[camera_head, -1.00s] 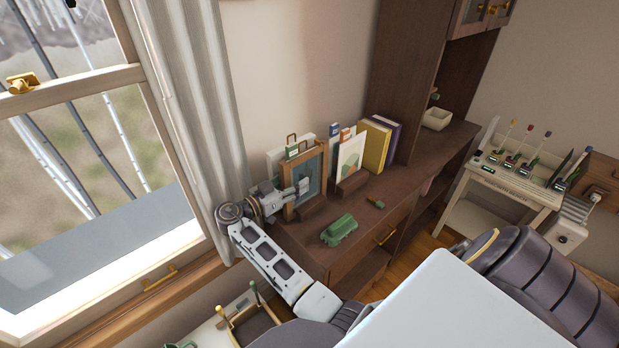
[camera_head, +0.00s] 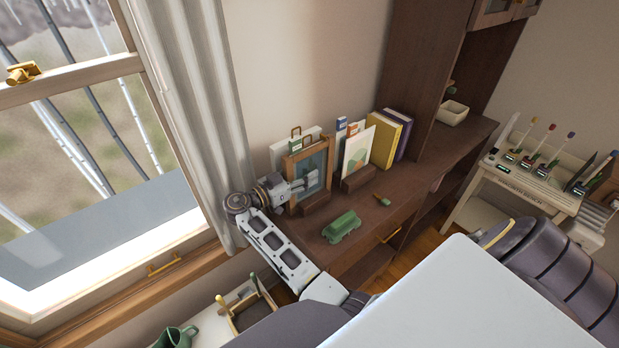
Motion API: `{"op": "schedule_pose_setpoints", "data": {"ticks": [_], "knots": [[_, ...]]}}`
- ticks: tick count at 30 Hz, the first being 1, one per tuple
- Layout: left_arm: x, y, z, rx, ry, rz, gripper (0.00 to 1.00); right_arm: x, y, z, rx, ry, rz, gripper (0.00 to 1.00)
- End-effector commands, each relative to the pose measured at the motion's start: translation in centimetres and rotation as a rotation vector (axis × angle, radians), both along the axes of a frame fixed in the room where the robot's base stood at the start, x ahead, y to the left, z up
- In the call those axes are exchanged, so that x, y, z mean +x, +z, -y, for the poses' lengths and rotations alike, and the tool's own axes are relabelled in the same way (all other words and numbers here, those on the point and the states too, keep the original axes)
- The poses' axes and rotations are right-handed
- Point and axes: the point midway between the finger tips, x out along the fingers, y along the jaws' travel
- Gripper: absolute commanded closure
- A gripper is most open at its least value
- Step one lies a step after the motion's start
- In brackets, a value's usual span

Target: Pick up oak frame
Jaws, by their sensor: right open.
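The oak frame (camera_head: 293,172) is a wooden picture frame with a blue-green picture. It stands leaning in a dark wooden holder (camera_head: 313,203) at the left end of the cabinet top. I cannot tell whether the fingers touch the frame. They hide part of its left side and lower picture area.
A green toy vehicle (camera_head: 342,227) lies in front of the frame on the cabinet top (camera_head: 400,196). A pale print (camera_head: 357,153) and yellow and purple books (camera_head: 383,140) stand to the right. The curtain (camera_head: 190,90) hangs close on the left.

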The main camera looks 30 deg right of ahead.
Motion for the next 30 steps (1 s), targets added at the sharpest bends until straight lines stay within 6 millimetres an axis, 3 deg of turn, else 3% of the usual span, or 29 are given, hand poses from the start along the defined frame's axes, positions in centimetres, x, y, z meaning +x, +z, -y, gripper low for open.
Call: {"op": "schedule_pose_setpoints", "data": {"ticks": [2,13,30], "knots": [[0.2,0.0,0.0,0.001,0.000,0.002,0.60,0.0,0.0,0.0,0.000,0.000,0.000,0.54],[1.9,0.1,0.1,-0.001,0.001,0.022,0.60,0.0,0.0,0.0,0.000,0.000,0.000,1.00],[0.1,-0.1,0.3,-0.003,0.002,0.002,0.60,0.1,0.8,0.0,-0.002,0.000,0.004,1.00]]}}
